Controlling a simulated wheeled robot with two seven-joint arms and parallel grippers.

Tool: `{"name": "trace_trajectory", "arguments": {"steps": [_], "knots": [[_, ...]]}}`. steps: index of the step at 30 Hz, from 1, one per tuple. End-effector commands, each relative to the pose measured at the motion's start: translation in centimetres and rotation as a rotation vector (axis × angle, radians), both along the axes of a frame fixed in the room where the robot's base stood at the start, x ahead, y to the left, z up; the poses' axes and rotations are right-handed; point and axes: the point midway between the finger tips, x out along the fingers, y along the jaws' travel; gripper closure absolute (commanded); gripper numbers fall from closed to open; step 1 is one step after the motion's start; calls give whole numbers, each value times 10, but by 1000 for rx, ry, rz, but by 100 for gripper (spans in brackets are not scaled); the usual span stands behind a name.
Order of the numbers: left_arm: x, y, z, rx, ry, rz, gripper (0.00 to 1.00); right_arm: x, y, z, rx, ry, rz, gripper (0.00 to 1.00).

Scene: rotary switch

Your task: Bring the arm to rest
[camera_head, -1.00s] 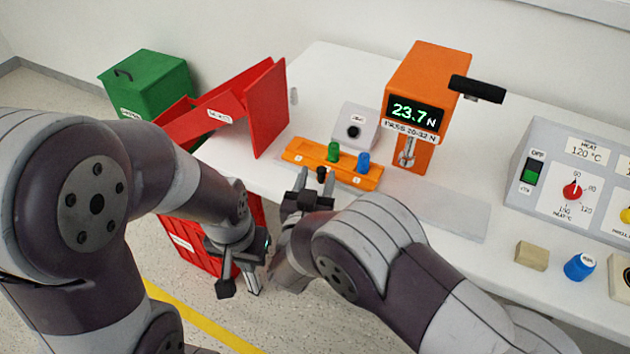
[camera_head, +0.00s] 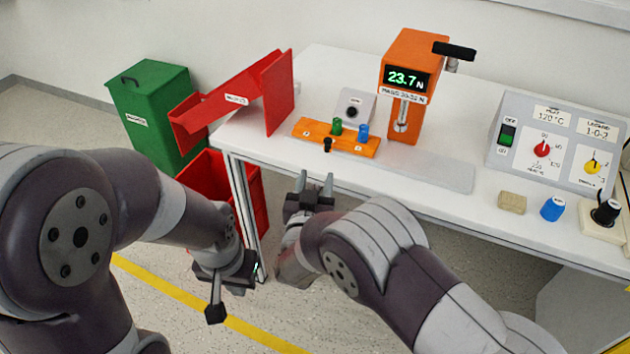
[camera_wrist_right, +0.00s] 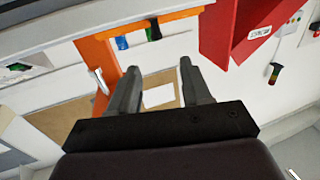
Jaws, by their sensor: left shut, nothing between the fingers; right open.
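My right gripper (camera_head: 317,183) is open and empty in the head view, just off the front edge of the white table, below the orange rack. In the right wrist view its two fingers (camera_wrist_right: 160,90) stand apart with nothing held between them. My left gripper (camera_head: 216,300) hangs low at the left, over the floor in front of the red bin, with its fingers together and empty. Both arms are clear of the tabletop objects.
The white table (camera_head: 430,205) holds an orange rack (camera_head: 345,147) with green, blue and black pieces, an orange press (camera_head: 407,75) reading 23.7 N, a red chute (camera_head: 265,95) and a switch panel (camera_head: 560,145). A beige block (camera_head: 512,202) and a blue knob (camera_head: 553,208) lie near the front edge. A green bin (camera_head: 160,110) and a red bin (camera_head: 205,175) stand left.

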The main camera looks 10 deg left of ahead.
Motion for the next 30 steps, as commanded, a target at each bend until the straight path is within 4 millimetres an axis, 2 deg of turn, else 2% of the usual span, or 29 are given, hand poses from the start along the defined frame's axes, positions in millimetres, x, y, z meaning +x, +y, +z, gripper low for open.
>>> {"name": "trace_trajectory", "arguments": {"steps": [6,8,11,12,13,14,15,18,21,24,27,29,30], "knots": [[0,0,0,0,0,0,100,0,0,-1,7,4,1,52],[0,0,0,0,0,0,100,0,5,-11,25,52,25,52],[0,0,0,0,0,0,100,-18,24,-61,18,280,157,52],[0,0,0,0,0,0,100,-37,33,-85,1,438,244,52],[0,0,0,0,0,0,100,-53,31,-97,-12,567,296,52],[0,0,0,0,0,0,100,-69,21,-106,-26,698,335,52],[0,0,0,0,0,0,100,-93,-1,-112,-47,871,364,52],[0,0,0,0,0,0,100,-147,-70,-106,-92,1193,359,52],[0,0,0,0,0,0,100,-189,-125,-91,-117,1379,313,52],[0,0,0,0,0,0,100,-221,-173,-73,-123,1494,253,52],[0,0,0,0,0,0,100,-245,-217,-53,-100,1539,177,52],[0,0,0,0,0,0,100,-244,-242,-37,-42,1488,106,52],[0,0,0,0,0,0,100,-235,-256,-27,8,1443,53,52]]}}
